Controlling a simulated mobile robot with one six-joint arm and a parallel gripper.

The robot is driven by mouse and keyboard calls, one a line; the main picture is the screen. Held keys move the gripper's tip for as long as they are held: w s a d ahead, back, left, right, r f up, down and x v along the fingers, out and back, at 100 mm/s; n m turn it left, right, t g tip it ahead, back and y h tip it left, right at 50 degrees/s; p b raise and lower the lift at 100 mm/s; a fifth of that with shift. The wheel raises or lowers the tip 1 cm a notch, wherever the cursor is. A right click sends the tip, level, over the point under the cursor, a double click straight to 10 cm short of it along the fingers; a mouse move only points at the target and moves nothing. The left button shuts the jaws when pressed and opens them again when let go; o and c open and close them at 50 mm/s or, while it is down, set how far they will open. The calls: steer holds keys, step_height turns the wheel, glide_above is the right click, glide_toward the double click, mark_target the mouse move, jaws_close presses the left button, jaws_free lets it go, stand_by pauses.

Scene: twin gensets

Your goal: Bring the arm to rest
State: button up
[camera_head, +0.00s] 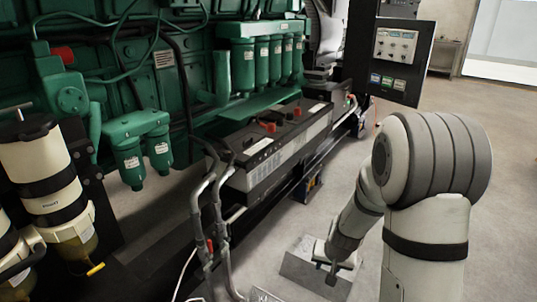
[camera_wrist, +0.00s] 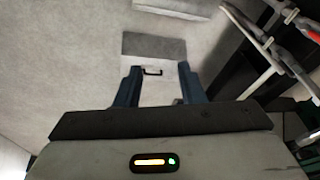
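My arm (camera_head: 425,200) stands at the right of the head view, bent over at the elbow with its forearm reaching down to the left. My gripper shows in the wrist view (camera_wrist: 157,82), with its two dark blue fingers wide apart. Between and beyond the fingers is a pale surface with a small black handle-like bar (camera_wrist: 152,72). I cannot tell how far it is from the fingers. In the head view the fingertips are not clear; the wrist is low, over a grey block or plate (camera_head: 298,268) near the floor.
Green engine with filters (camera_head: 262,60) fills the left and back. A battery (camera_head: 275,140) lies on the engine's side rail, with grey pipes (camera_head: 205,200) in front. A control panel (camera_head: 397,60) stands behind my arm. Concrete floor (camera_head: 500,150) is open at the right.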

steer(key=s+r+n+p, duration=0.1)
steer(key=s+r+p, duration=0.3)
steer(key=s+r, duration=0.3)
steer(key=s+a+r+n+p, duration=0.1)
steer(key=s+r+p, duration=0.3)
steer(key=r, duration=1.1)
steer(key=s+a+r+n+g+p, duration=0.1)
steer(key=s+r+p, duration=0.3)
steer(key=s+r, duration=0.6)
steer(key=shift+r+p, duration=0.4)
steer(key=shift+r, duration=0.35)
steer(key=shift+d, duration=0.1)
